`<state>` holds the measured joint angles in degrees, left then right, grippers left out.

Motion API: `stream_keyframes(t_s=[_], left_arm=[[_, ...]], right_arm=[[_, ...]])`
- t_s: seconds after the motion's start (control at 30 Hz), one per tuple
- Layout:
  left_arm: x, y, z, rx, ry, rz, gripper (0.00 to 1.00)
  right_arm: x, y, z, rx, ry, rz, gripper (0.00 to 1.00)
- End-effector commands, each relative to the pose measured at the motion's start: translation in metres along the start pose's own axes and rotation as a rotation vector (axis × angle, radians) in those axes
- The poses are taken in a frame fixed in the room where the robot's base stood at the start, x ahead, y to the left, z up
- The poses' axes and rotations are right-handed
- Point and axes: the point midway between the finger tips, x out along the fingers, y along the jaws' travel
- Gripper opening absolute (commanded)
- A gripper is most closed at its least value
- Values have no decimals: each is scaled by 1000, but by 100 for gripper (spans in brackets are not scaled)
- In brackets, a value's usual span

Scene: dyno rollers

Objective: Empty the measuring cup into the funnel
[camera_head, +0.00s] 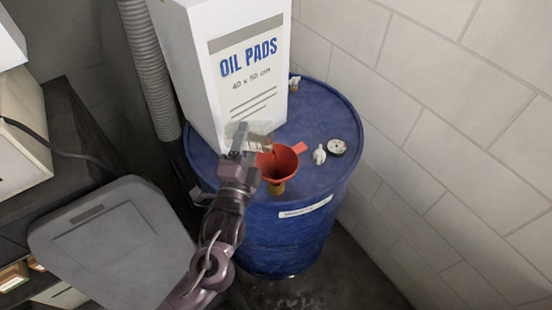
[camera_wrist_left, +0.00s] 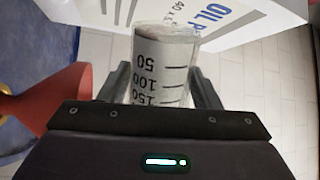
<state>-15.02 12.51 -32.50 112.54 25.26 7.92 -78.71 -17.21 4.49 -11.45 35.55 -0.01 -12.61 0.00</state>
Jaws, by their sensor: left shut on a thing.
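The clear measuring cup (camera_head: 240,131) with dark graduation marks is held over the drum, beside the red funnel's upper left edge. It also shows between the fingers in the left wrist view (camera_wrist_left: 163,65), with 50, 100 and 150 readable. My left gripper (camera_head: 243,147) is shut on it. The cup looks tilted, and a reddish-brown patch shows at its right side above the funnel. I cannot tell how much liquid is inside. The red funnel (camera_head: 284,165) stands upright in the drum's top; part of it shows at the left of the left wrist view (camera_wrist_left: 70,82). My right gripper is out of view.
The blue drum (camera_head: 290,225) carries a white OIL PADS box (camera_head: 235,60) just behind the cup. A white fitting (camera_head: 319,154) and a round gauge-like cap (camera_head: 337,147) sit right of the funnel. A grey lidded bin (camera_head: 115,240) stands at lower left. A block wall rises at right.

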Motion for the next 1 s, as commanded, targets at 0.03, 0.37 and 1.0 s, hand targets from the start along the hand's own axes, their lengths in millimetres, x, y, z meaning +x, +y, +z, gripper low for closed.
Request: stream_keyframes(t_s=[0.03, 0.37, 1.0], left_arm=[[0, -1, 0, 6, 2, -1, 33], [1, -3, -2, 43, 9, -1, 33], [2, -6, -4, 121, 25, -1, 33]], right_arm=[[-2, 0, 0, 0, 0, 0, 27], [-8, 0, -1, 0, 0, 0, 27], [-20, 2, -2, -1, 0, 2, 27]])
